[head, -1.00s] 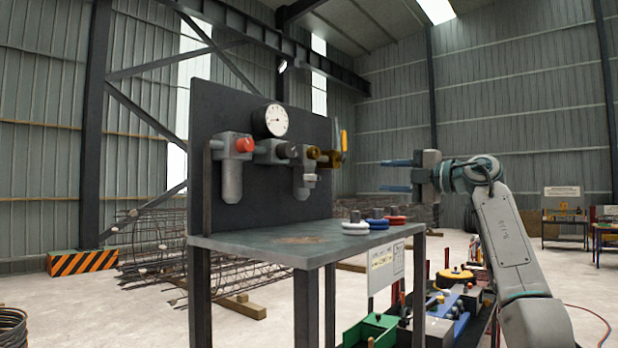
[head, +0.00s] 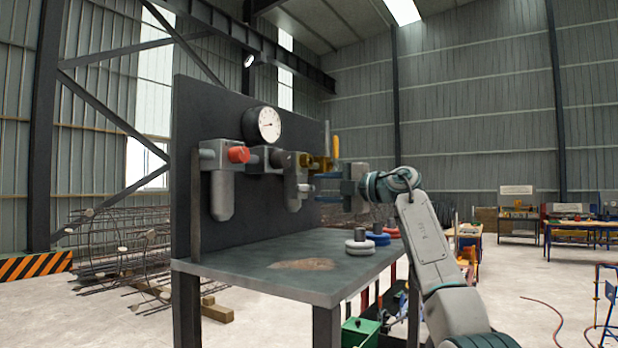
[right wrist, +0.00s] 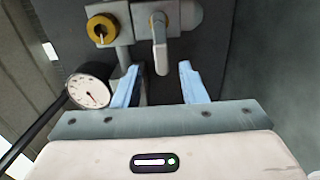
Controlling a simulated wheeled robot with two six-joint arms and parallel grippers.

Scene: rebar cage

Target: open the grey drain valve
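A grey valve with a lever handle (right wrist: 159,45) shows in the right wrist view, beyond and between the tips of my right gripper (right wrist: 160,72). The lever points down in that picture. In the head view a small light grey part, which looks like this valve (head: 304,187), sits low on the pipe assembly, partly in front of a grey bowl. My right gripper (head: 318,187) is just right of it, with its two blue fingers apart and nothing between them. I cannot tell whether the fingers touch the valve. My left gripper is not in view.
A dark panel (head: 255,220) carries a gauge (head: 264,125), a red knob (head: 238,154) and a brass-yellow valve (head: 318,162). A yellow round part (right wrist: 101,28) is near the grey lever. White, blue and red discs with dark knobs stand on the bench top (head: 255,268).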

